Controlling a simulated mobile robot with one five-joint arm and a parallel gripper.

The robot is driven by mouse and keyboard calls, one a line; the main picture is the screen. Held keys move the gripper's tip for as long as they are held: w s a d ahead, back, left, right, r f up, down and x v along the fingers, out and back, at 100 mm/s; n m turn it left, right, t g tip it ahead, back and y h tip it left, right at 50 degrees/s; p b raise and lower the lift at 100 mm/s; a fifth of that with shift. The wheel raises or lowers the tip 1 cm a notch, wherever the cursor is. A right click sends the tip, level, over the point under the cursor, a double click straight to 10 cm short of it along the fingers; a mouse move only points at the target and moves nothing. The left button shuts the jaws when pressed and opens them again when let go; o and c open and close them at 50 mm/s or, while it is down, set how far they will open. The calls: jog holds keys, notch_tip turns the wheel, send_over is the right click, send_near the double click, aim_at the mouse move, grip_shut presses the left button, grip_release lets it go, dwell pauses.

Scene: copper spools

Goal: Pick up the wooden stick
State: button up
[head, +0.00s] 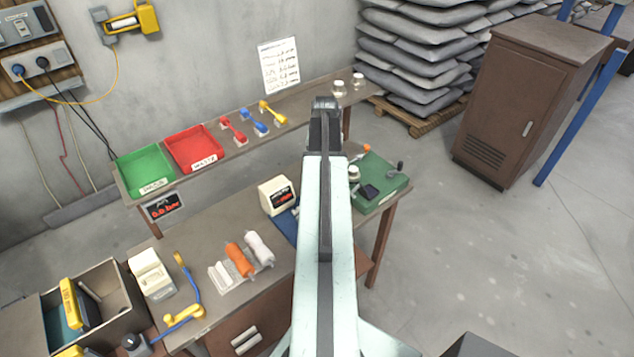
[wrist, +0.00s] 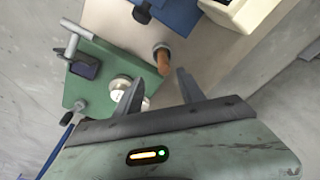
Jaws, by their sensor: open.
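A short brown-orange stick with a grey end (wrist: 162,62) lies or stands on the bench in the wrist view; I cannot tell which. It is beside the green board (wrist: 118,68). An orange tip (head: 366,148) by the green board in the head view may be the same stick. My gripper (wrist: 159,84) is open and empty. Its fingertips point at the stick, which appears just beyond the gap between them, not gripped. In the head view my arm covers the middle of the bench and hides the fingers.
White round knobs (wrist: 120,88) stand on the green board beside the left finger. A blue mat (wrist: 180,12) and a cream box (wrist: 240,12) lie beyond the stick. Orange (head: 240,260) and white spools (head: 259,249) lie left of my arm. Open floor is to the right.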

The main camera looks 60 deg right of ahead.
jog(key=shift+w+f+b, duration=0.25)
jog(key=shift+f+b, duration=0.75)
jog(key=shift+f, duration=0.25)
jog(key=shift+w, duration=0.15)
jog(key=f+b, duration=0.5)
jog(key=shift+w+d+f, duration=0.1)
jog(key=shift+w+d, duration=0.1)
jog(key=shift+d, duration=0.2)
grip_shut()
